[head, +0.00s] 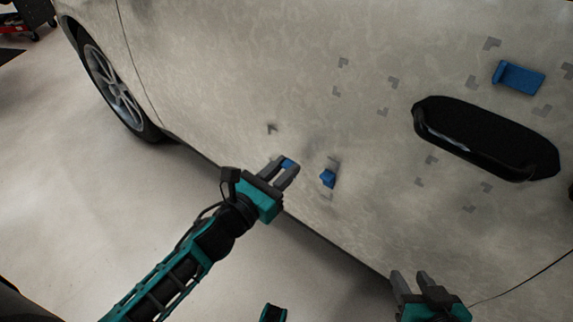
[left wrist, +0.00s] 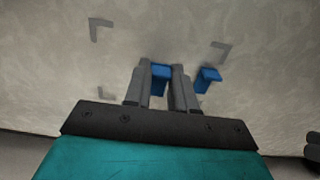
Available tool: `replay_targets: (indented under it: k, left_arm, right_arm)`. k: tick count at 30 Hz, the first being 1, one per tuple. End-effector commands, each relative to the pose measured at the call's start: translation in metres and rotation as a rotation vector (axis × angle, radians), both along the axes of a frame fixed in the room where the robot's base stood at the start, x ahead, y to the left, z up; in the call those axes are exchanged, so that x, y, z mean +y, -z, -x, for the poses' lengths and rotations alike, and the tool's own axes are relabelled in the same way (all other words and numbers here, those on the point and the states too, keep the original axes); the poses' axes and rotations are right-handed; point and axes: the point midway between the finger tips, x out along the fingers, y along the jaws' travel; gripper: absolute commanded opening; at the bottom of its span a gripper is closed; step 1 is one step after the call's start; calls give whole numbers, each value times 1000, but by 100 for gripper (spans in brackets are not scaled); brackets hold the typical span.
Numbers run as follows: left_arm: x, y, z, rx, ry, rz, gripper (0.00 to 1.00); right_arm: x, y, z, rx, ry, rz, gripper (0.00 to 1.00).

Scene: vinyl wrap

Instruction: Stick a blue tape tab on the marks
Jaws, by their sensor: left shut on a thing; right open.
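My left gripper (head: 287,170) is shut on a blue tape tab (head: 287,162) in front of the lower car door. In the left wrist view this tab (left wrist: 160,74) shows between the fingers, among grey corner marks (left wrist: 101,29). I cannot tell whether it touches the door. A second blue tab (head: 328,178) is just right of my left gripper, close to a corner mark; it also shows in the left wrist view (left wrist: 208,76). A third blue tab (head: 519,78) is on the door at the upper right. My right gripper (head: 411,281) is open and empty at the bottom.
A black door handle (head: 485,138) stands out from the car door (head: 220,80) at the right, with several grey corner marks around it. A wheel (head: 113,88) is at the left. The floor (head: 70,190) is clear at the left. A red object (head: 14,24) stands at the far top left.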

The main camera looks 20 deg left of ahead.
Motion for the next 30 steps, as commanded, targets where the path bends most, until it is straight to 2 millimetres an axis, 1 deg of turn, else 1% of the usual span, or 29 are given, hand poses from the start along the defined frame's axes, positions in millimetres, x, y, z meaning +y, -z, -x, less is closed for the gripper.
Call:
replay_targets:
  k: [30]
  left_arm:
    - [17,-1,47,0,-1,-1,0]
  right_arm:
    - [0,-1,0,0,0,0,43]
